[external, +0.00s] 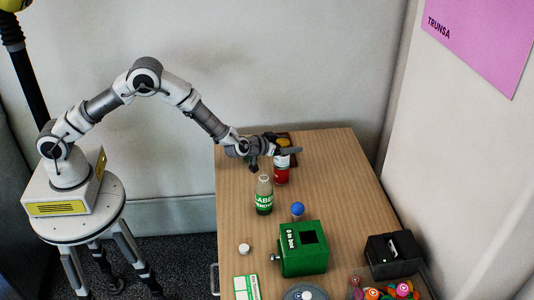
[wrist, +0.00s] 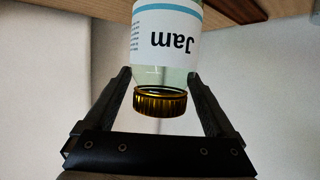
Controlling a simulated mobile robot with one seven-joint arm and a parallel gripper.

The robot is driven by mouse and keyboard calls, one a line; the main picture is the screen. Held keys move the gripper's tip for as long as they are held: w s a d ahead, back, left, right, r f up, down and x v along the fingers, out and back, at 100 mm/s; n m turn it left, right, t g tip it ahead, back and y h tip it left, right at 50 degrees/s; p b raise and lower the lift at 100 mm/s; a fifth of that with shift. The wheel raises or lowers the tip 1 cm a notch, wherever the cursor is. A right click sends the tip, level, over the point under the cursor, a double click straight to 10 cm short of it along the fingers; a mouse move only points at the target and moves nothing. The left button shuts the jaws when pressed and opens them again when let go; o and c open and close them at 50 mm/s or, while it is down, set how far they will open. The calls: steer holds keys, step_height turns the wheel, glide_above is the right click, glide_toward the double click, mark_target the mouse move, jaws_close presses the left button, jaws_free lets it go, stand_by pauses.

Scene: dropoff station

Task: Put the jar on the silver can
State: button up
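The jar (wrist: 165,40) fills the upper middle of the wrist view. It has a gold lid (wrist: 160,101) and a white label with a blue stripe and the word "Jam", upside down there. The tips of my gripper (wrist: 159,74) appear at either side of the jar; I cannot tell if they touch it. In the external view my gripper (external: 290,151) is over the back left of the table, at a yellow-topped object (external: 282,142) with red and white below it (external: 281,175). I cannot tell if this is one object or two. I cannot make out a silver can.
On the wooden table (external: 235,215), a green-labelled bottle (external: 264,197) stands near my gripper. A blue ball-like item (external: 297,210), a green box (external: 303,250), a white piece (external: 244,249) and a black box (external: 393,256) are further forward. The right back of the table (external: 335,160) is clear.

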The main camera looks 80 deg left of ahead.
steer(key=shift+r, duration=0.25)
steer(key=s+d+r+m+h, duration=0.25)
steer(key=s+d+r, duration=0.25)
steer(key=s+r, duration=0.25)
steer(key=s+d+r+m+g+h+p, duration=0.1)
steer(key=s+d+r+h, duration=0.25)
steer(key=s+r, duration=0.4)
steer(key=s+d+r+m+h, duration=0.1)
steer(key=s+d+r+h, duration=0.1)
steer(key=s+d+r, duration=0.45)
steer(key=s+a+m+g, duration=0.1)
steer(key=s+a+g, duration=0.1)
steer(key=s, duration=1.2)
steer(key=s+a+r+m+g+y, duration=0.1)
steer(key=s+a+g, duration=0.2)
steer(key=s, duration=1.1)
steer(key=shift+a, duration=0.1)
